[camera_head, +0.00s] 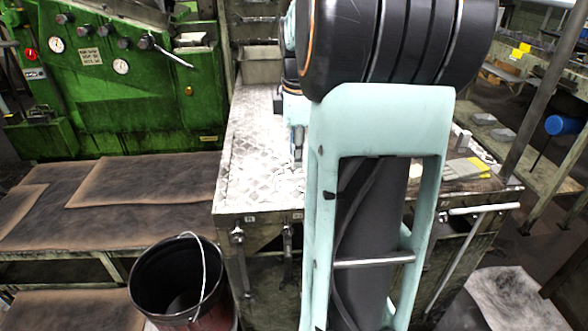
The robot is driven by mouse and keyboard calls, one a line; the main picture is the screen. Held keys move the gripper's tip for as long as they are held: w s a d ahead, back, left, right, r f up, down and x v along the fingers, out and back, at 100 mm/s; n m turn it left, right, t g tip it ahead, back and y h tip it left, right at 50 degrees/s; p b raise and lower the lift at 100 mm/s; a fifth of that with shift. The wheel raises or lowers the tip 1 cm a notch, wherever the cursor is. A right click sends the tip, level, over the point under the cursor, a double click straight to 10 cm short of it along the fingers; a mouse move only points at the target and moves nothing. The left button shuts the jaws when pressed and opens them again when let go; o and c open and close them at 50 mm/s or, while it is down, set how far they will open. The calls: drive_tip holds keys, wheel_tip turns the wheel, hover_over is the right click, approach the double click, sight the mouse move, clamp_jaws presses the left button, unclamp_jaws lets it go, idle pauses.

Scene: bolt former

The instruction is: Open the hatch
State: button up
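No part in view can be told for certain as the hatch. A bright diamond-plate metal surface (250,150) tops the machine body in the middle, left of my arm. A pale metal bar (482,209) runs along the machine's front at the right, and it may be a handle. My teal and black arm stands large in front of the machine and hides much of its middle and front. Smaller links of my arm show behind it, above the plate. My gripper cannot be made out, and its fingers are hidden or out of the picture.
A green machine (115,75) with gauges and a lever stands at the left. Dark flat platforms (110,215) lie below it. A black bucket (178,278) with a wire handle stands at the front. A grey post (540,95) and a blue cylinder (562,125) are at the right.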

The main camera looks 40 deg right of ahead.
sight(296, 177)
drive_tip(key=f, duration=0.4)
drive_tip(key=w+f, duration=0.1)
drive_tip(key=f, duration=0.1)
drive_tip(key=shift+d+f, duration=0.15)
drive_tip(key=shift+d, duration=0.2)
drive_tip(key=shift+c, duration=0.2)
clamp_jaws()
